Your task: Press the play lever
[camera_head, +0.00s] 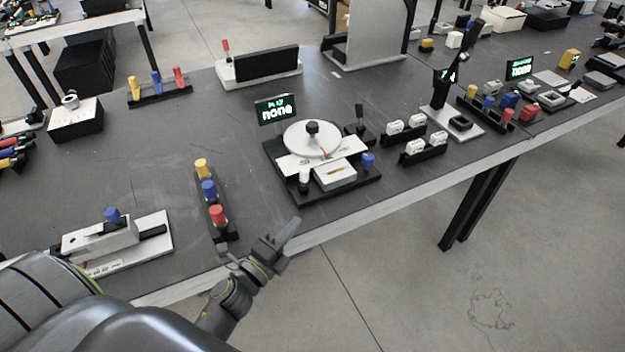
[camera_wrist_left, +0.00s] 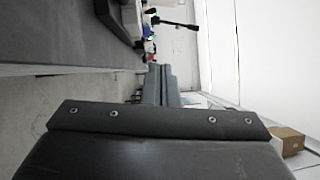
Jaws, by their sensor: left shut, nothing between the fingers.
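A black-based device with a white round disc (camera_head: 325,142) stands on the table. A small screen (camera_head: 275,107) behind it reads "none" below a shorter word. A black upright lever (camera_head: 359,117) stands at its back right. A blue knob (camera_head: 368,160) and a white knob (camera_head: 304,176) are on its front part. I cannot tell for sure which is the play lever. My left gripper (camera_head: 288,233) is shut and empty at the table's front edge, in front of the device and apart from it. Its closed fingers show in the left wrist view (camera_wrist_left: 160,85). My right gripper is not in view.
A rack with yellow, blue and red pegs (camera_head: 209,190) stands left of my left gripper. A white block with a blue knob (camera_head: 112,216) is farther left. Black holders with white pieces (camera_head: 421,149) stand right of the device. Bare table lies left of the device.

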